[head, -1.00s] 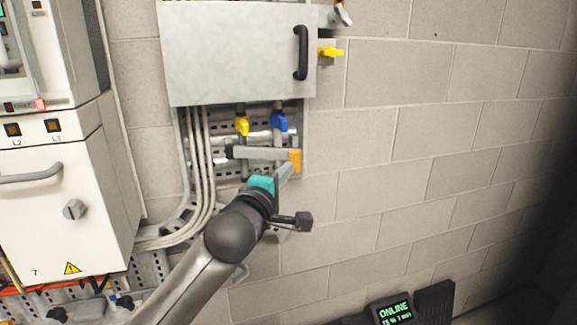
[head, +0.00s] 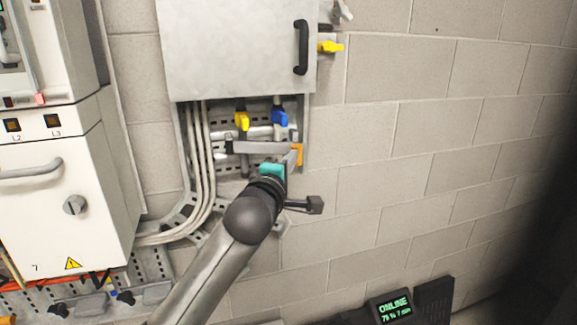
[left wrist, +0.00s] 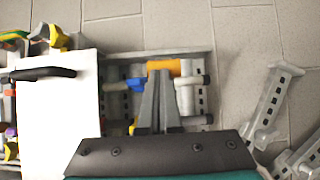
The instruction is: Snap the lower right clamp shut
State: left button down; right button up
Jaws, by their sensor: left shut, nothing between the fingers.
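The lower right clamp seems to be the grey bar (head: 258,148) with an orange end piece (head: 299,154), below the blue and yellow handles under the grey cabinet. In the left wrist view the orange piece (left wrist: 165,66) lies just past my fingertips. My left gripper (head: 292,157) is shut and empty, with its tips at the orange end. I cannot tell whether they touch it. In the left wrist view the fingers (left wrist: 159,75) are together and hide part of the clamp. Whether the clamp is fully closed cannot be told. My right gripper is not in view.
A blue handle (head: 280,118) and a yellow handle (head: 242,121) hang close above the bar. The grey cabinet (head: 235,50) stands over them, with another yellow handle (head: 331,47) at its right. Pipes (head: 198,150) run down on the left. The block wall (head: 400,180) is bare on the right.

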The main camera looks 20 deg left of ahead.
aim_at(301, 150)
pick_arm(q)
jog(key=shift+n+y, duration=0.5)
jog(key=shift+y, duration=0.3)
jog(key=w, duration=0.4)
jog(key=w+b, duration=0.1)
jog(key=w, duration=0.1)
jog(key=shift+w+d+f, duration=0.25)
jog(key=shift+d, duration=0.05)
jog(key=shift+w+r, duration=0.1)
jog(key=shift+w, duration=0.15)
